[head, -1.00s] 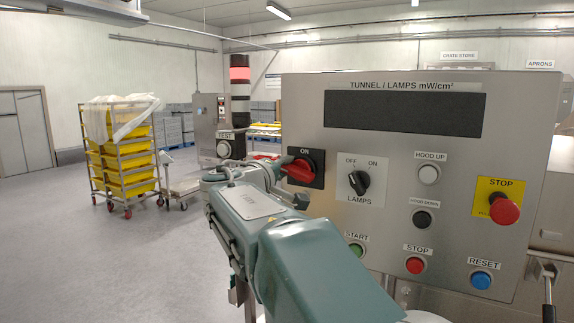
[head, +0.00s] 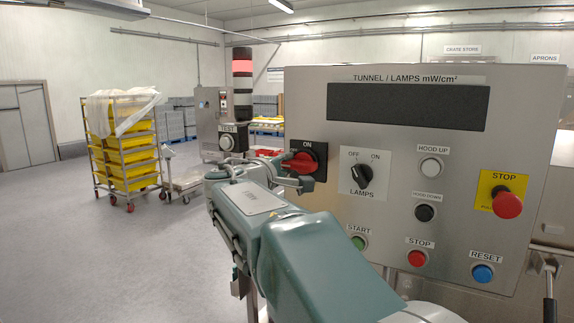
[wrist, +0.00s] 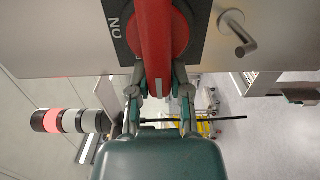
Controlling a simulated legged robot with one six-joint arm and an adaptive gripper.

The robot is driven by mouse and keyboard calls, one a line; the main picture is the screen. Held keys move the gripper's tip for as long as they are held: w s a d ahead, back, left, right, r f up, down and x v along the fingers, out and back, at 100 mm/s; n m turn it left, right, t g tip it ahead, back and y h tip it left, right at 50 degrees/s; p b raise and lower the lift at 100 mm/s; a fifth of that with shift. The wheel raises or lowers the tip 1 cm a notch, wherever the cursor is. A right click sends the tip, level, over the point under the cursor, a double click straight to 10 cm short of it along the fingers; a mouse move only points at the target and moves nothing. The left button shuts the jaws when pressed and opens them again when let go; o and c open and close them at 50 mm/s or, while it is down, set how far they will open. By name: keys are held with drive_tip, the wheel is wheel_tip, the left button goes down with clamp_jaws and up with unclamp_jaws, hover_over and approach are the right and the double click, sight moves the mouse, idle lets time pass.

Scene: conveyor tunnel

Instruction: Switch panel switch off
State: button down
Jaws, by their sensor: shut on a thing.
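The panel switch is a red rotary handle (head: 300,163) on a black square plate marked ON, at the left of the steel control panel (head: 306,105). My gripper (wrist: 160,84) is shut on the lower end of the handle, one finger on each side. In the head view my gripper (head: 292,183) is at the handle, partly hidden by my wrist.
A black OFF/ON lamps knob (head: 364,177) is right of the switch. A red stop button (head: 507,204) stands out at the panel's right. A trolley of yellow crates (head: 122,150) stands at the left, with open floor before it. The wrist view shows a metal lever (wrist: 238,32) beside the switch.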

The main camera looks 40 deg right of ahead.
drive_tip(key=shift+f, duration=0.3)
drive_tip(key=c, duration=0.6)
unclamp_jaws()
drive_tip(key=shift+o, duration=0.2)
drive_tip(key=shift+a+r, duration=0.15)
drive_tip(key=shift+a, duration=0.1)
drive_tip(key=shift+s+a+r, duration=0.1)
drive_tip(key=shift+s+a, duration=0.05)
drive_tip(key=shift+a, duration=0.15)
drive_tip(key=v, duration=1.1)
drive_tip(key=shift+a, duration=0.2)
